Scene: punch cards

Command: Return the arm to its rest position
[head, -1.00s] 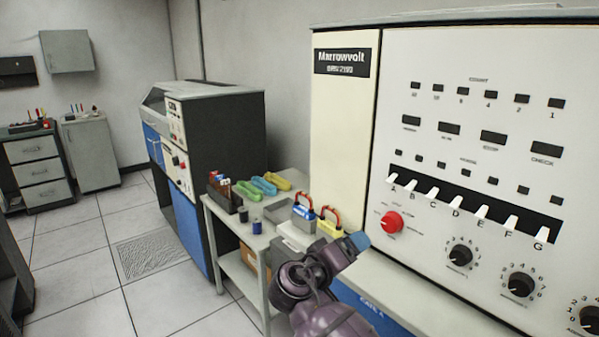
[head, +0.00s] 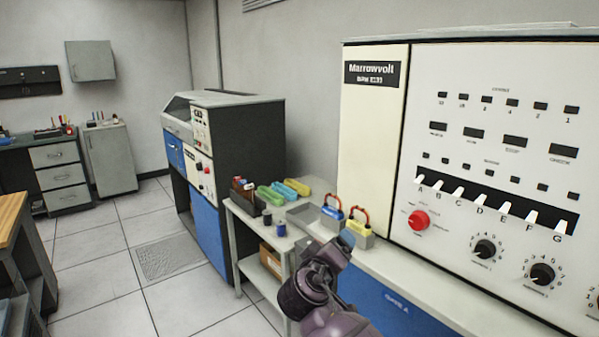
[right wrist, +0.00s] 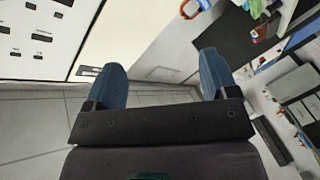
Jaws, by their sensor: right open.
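My right arm comes in from the bottom of the head view, raised in front of the console ledge. Its gripper (head: 347,239) shows there small and nearly end-on, beside the yellow padlock-like block (head: 358,231) in the picture. In the right wrist view the same gripper (right wrist: 160,80) has its two blue fingers wide apart with nothing between them. My left gripper is in neither view.
The tall Marrowvolt console (head: 374,130) with switches and a red knob (head: 418,220) stands at right. A side table (head: 240,215) holds coloured trays, dark cups and a blue padlock-like block (head: 332,219). Tiled floor (head: 110,290) is open at left.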

